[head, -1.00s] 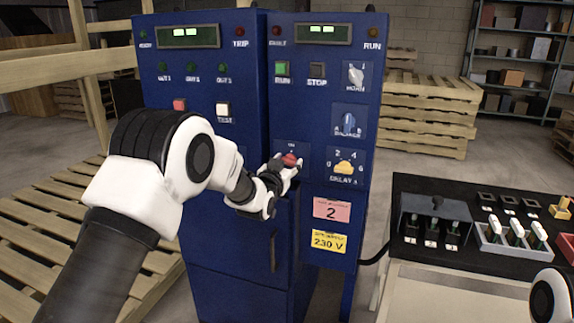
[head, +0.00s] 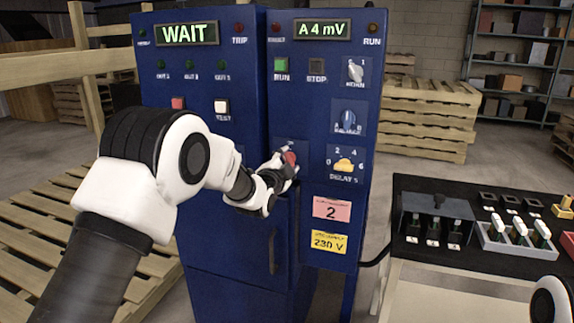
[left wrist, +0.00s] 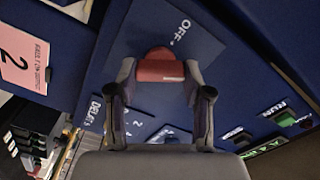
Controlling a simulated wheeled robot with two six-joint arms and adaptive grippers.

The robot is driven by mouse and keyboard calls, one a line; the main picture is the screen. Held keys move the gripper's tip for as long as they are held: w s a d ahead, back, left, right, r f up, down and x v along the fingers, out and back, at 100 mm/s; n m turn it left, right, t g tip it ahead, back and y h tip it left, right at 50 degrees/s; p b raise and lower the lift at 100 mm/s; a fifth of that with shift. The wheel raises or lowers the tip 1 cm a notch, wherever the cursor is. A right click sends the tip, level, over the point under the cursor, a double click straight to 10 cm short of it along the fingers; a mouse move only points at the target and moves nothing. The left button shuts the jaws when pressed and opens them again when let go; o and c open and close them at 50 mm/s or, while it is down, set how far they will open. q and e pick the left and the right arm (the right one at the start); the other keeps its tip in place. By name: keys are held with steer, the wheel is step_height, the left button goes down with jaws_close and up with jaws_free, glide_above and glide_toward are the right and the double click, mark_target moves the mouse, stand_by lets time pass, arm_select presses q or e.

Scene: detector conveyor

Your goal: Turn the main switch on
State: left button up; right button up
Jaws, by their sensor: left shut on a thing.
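The main switch is a red rotary handle (head: 290,158) on the front of the right-hand blue cabinet. My left gripper (head: 287,163) is shut on it. In the left wrist view the red handle (left wrist: 160,68) sits between the two fingers (left wrist: 160,88), with an "OFF" label beside its plate. The ON mark is hidden or unreadable now. The left display (head: 188,34) reads "WAIT" and the right display (head: 323,31) reads "A 4 mV". My right gripper is out of view; only part of my right arm shows at the lower right corner.
A yellow delay knob (head: 345,165), a blue balance knob (head: 348,118) and a grey horn switch (head: 355,72) sit right of the main switch. A green run button (head: 281,65) is above. A bench (head: 440,285) with switch modules stands at right; pallets (head: 425,118) stand behind.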

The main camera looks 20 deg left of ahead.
arm_select(q)
steer(key=m, duration=0.3)
steer(key=m+b, duration=0.1)
steer(key=m, duration=0.1)
steer(key=shift+f+m, duration=0.2)
steer(key=shift+m, duration=0.2)
stand_by(0.4)
steer(key=o, duration=1.2)
steer(key=shift+d, duration=0.1)
steer(key=shift+c, duration=0.2)
steer(key=s, duration=1.2)
steer(key=shift+a, duration=0.25)
